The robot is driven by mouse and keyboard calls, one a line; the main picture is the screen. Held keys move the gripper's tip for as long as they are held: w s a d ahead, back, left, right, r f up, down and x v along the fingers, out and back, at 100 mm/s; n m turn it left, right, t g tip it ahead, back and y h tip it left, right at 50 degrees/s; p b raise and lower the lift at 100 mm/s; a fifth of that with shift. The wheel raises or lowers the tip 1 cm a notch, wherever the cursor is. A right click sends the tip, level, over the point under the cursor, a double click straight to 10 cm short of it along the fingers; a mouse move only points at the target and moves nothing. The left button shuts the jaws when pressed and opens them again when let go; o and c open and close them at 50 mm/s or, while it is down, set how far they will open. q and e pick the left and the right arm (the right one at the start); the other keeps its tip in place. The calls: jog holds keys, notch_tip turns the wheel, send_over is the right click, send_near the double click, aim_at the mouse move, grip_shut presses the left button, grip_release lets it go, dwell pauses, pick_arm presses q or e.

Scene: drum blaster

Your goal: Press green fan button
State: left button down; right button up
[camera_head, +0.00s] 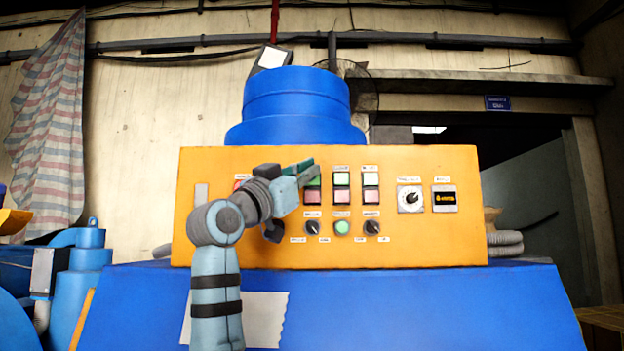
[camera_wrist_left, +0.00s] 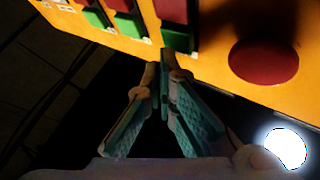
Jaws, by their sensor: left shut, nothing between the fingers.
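An orange control panel (camera_head: 430,240) carries three columns of buttons, each with a green button above a red one. The green buttons are the left one (camera_head: 314,182), middle one (camera_head: 342,180) and right one (camera_head: 371,179); their labels are too small to read, so I cannot tell which is the fan's. My left gripper (camera_head: 308,166) is shut and empty, in front of the left column and partly covering its green button. In the left wrist view its fingertips (camera_wrist_left: 163,68) point toward the nearest green button (camera_wrist_left: 178,40); contact cannot be told. My right gripper is out of view.
A large red round button (camera_wrist_left: 263,60) lies beside the green one in the left wrist view. Knobs, a green round button (camera_head: 342,228) and a selector dial (camera_head: 410,198) are on the panel. The blue machine body (camera_head: 400,300) juts out below.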

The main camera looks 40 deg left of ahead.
pick_arm(q)
jog(key=shift+w+a, duration=0.4)
jog(key=shift+w, duration=0.1)
dwell(0.8)
dwell(0.4)
jog(key=shift+s+d+b, duration=0.5)
jog(key=shift+s+b, duration=0.05)
jog(key=shift+s, duration=0.1)
jog(key=shift+s, duration=0.1)
jog(key=s+d+b, duration=0.1)
jog(key=s, duration=0.1)
jog(key=s+d+b, duration=0.1)
jog(key=d, duration=0.1)
jog(key=shift+s+b, duration=0.3)
jog(key=shift+s, duration=0.1)
